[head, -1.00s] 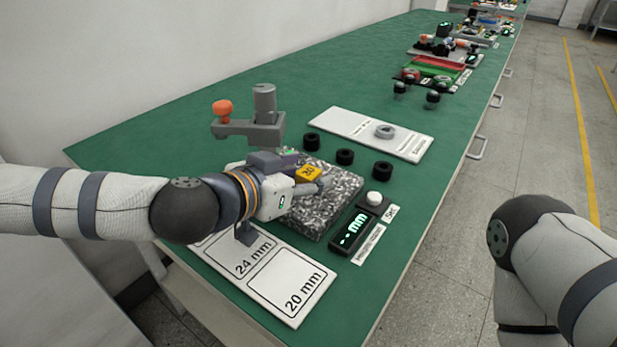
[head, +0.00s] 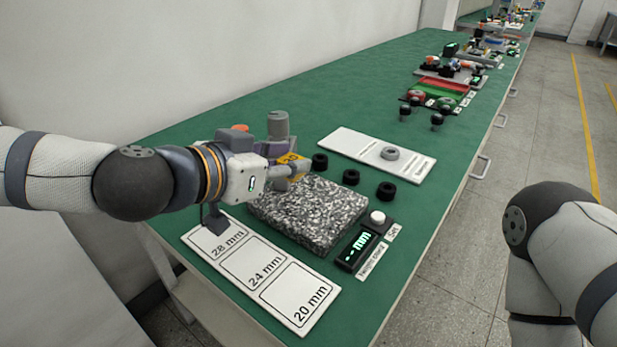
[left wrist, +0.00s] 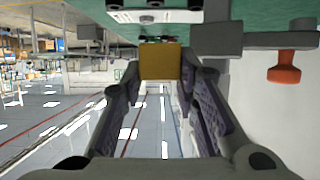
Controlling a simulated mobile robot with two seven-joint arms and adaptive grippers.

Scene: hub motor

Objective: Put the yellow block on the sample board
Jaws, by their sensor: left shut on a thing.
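The yellow block (head: 289,158) has dark marking on it. My left gripper (head: 291,168) is shut on it and holds it above the far edge of the speckled stone plate (head: 310,212). In the left wrist view the yellow block (left wrist: 160,62) sits between the two fingertips. A white board (head: 262,272) with fields marked 28 mm, 24 mm and 20 mm lies in front of the plate. Another white board (head: 350,146) lies behind, with a grey ring on it. I cannot tell from the small print which is the sample board. My right gripper is out of the head view.
A grey stand (head: 278,128) with an orange knob stands behind my left gripper. Several black rings (head: 351,177) lie behind the stone plate. A display (head: 360,246) and a white button (head: 377,217) are at its right. Trays (head: 442,92) stand farther along the green table.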

